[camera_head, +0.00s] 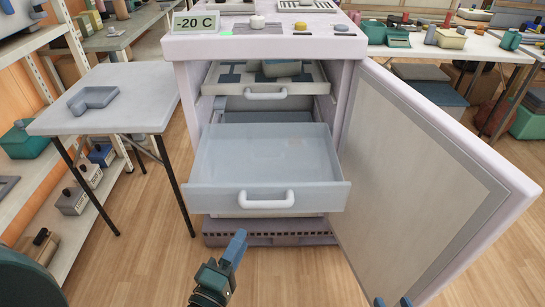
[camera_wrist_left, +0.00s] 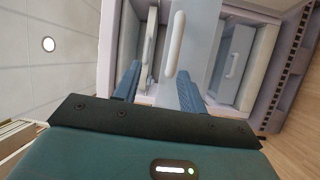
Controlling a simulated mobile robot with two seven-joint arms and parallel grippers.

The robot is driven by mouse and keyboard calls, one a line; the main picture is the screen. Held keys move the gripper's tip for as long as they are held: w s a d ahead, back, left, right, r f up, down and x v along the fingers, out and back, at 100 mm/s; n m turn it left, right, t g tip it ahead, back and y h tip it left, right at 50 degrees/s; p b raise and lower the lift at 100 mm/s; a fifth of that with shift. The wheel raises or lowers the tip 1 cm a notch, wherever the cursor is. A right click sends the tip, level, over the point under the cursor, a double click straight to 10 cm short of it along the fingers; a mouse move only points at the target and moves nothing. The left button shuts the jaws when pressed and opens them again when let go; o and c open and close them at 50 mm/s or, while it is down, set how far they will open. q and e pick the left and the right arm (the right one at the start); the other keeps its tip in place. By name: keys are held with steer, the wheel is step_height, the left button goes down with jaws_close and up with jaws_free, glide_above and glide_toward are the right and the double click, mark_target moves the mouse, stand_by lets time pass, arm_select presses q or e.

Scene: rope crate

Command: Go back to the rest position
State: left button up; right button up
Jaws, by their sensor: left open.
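My left gripper (camera_head: 236,246) is in front of and below the pulled-out drawer (camera_head: 205,170) of the freezer in the head view. The left wrist view shows its two fingers (camera_wrist_left: 158,80) apart, with nothing held between them. The drawer's white handle (camera_head: 267,200) is ahead of the fingers and apart from them in the head view. My right gripper (camera_head: 392,302) shows only as two teal fingertips, set apart, at the bottom edge by the open door. The rest of it is out of frame.
The freezer door (camera_head: 420,165) stands wide open on the right. An upper drawer (camera_head: 265,95) holds teal items. Wooden floor in front is clear.

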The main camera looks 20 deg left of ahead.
arm_select(q)
steer(key=shift+f, duration=0.15)
arm_select(e)
steer(key=shift+f, duration=0.1)
arm_select(q)
steer(key=s+d+r+m+g+p, duration=0.2)
steer(key=s+r+m+g+p, duration=0.4)
steer(key=m+p, duration=0.9)
steer(key=m+g, duration=0.2)
steer(key=m, duration=0.1)
steer(key=shift+s+r+m+h+p, duration=0.2)
steer(key=shift+m+h+p, duration=0.1)
steer(key=shift+h+p, duration=0.1)
arm_select(e)
step_height(320, 180, up, 3)
steer(key=g, duration=0.1)
steer(key=g+h, duration=0.1)
steer(key=g, duration=0.1)
steer(key=shift+w+r+n, duration=0.1)
steer(key=shift+r+n, duration=0.1)
steer(key=shift+n, duration=0.2)
arm_select(q)
steer(key=shift+c, duration=0.5)
stand_by(0.7)
